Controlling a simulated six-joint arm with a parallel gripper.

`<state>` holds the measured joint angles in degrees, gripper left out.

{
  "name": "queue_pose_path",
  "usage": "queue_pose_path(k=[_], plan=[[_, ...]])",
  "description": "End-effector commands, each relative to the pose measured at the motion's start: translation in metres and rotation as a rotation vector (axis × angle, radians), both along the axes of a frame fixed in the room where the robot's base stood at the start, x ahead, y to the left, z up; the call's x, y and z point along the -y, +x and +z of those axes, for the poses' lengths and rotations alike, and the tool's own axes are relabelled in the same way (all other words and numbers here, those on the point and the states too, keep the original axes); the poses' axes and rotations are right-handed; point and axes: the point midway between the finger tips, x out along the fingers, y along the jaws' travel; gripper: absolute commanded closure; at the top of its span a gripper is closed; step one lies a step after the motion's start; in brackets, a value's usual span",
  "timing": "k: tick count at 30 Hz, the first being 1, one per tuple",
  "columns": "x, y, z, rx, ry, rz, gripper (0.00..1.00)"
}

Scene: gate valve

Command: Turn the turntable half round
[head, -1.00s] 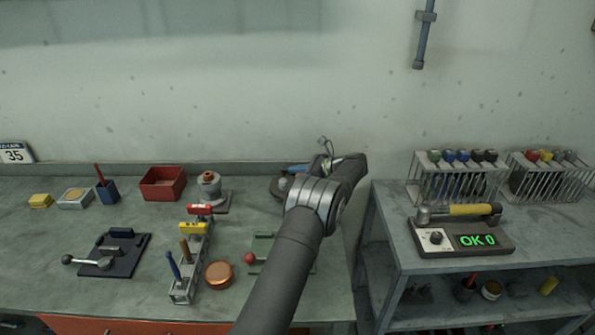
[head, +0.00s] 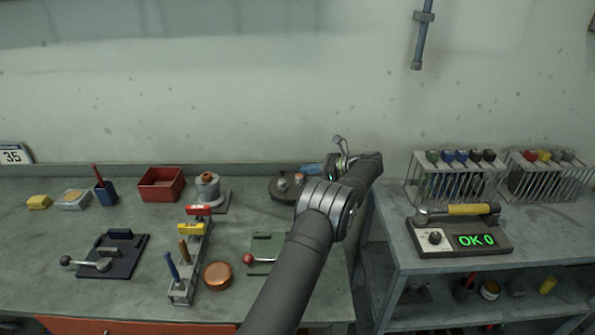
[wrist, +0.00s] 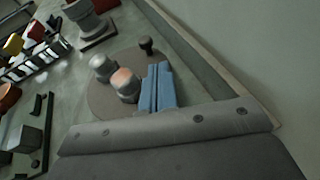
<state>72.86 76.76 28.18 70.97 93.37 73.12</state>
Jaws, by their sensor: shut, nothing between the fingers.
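The turntable is a dark round disc (head: 284,197) at the back right of the bench, partly hidden by my arm. It also shows in the wrist view (wrist: 97,101). Two grey, rounded pieces stand on it: a plain one (wrist: 102,66) and one with a copper-coloured top (wrist: 125,84). A small dark knob (wrist: 146,46) stands near its far rim. My gripper (wrist: 159,67) has its blue fingers together and empty, over the disc's right side in the wrist view. The fingertips are just short of the knob; contact cannot be told. In the head view my gripper (head: 308,170) is at the disc's back right.
A grey spool-like fixture (head: 208,188) and a red bin (head: 161,184) stand left of the turntable. A rack with coloured handles (head: 187,262), a copper disc (head: 218,275) and a red-knobbed lever (head: 249,258) lie nearer. The wall runs close behind. A side bench (head: 455,262) stands right.

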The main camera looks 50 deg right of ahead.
Motion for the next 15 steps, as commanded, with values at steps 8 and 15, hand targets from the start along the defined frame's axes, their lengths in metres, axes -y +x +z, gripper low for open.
queue_pose_path(k=[8, 15], plan=[[0.030, -0.061, 0.020, -0.001, -0.002, -0.003, 1.00], [0.046, -0.094, 0.032, 0.000, -0.001, 0.000, 1.00]])
